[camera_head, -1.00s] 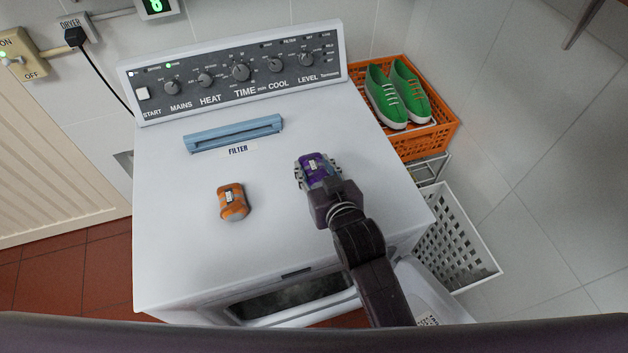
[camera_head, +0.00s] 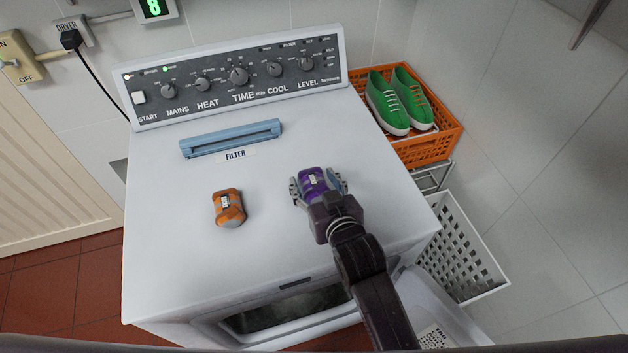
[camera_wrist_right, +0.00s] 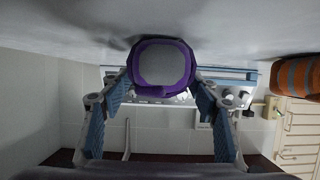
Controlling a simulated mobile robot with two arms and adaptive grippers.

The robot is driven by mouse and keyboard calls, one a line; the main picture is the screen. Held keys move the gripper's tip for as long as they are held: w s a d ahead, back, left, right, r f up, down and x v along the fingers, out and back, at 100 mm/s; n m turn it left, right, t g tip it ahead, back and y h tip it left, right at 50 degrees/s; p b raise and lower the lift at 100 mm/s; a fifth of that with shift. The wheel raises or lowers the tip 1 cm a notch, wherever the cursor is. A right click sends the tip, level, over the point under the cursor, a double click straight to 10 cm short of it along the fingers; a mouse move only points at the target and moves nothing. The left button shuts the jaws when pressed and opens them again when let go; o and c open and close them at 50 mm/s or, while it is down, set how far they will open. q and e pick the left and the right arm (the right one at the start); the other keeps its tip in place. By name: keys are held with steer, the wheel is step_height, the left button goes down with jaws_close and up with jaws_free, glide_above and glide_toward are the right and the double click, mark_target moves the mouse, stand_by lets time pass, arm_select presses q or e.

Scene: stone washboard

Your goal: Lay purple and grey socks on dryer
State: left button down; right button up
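The rolled purple and grey socks (camera_head: 312,181) rest on the white dryer top (camera_head: 170,260), right of its middle. In the right wrist view their grey end with a purple rim (camera_wrist_right: 162,66) faces the camera, against the dryer surface. My right gripper (camera_head: 318,186) is around the socks, with its fingers spread on both sides. A gap shows beside the right finger in the head view. In the wrist view the blue finger pads (camera_wrist_right: 160,98) stand apart on either side of the bundle. My left gripper is not in view.
An orange and grey sock bundle (camera_head: 229,208) lies to the left on the dryer. A blue filter handle (camera_head: 231,138) and the control panel (camera_head: 240,78) are behind. An orange crate (camera_head: 430,148) with green shoes and a white basket (camera_head: 462,246) stand at the right.

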steer(key=shift+s, duration=0.1)
steer(key=b+v, duration=0.1)
steer(key=v, duration=1.1)
steer(key=shift+b, duration=0.35)
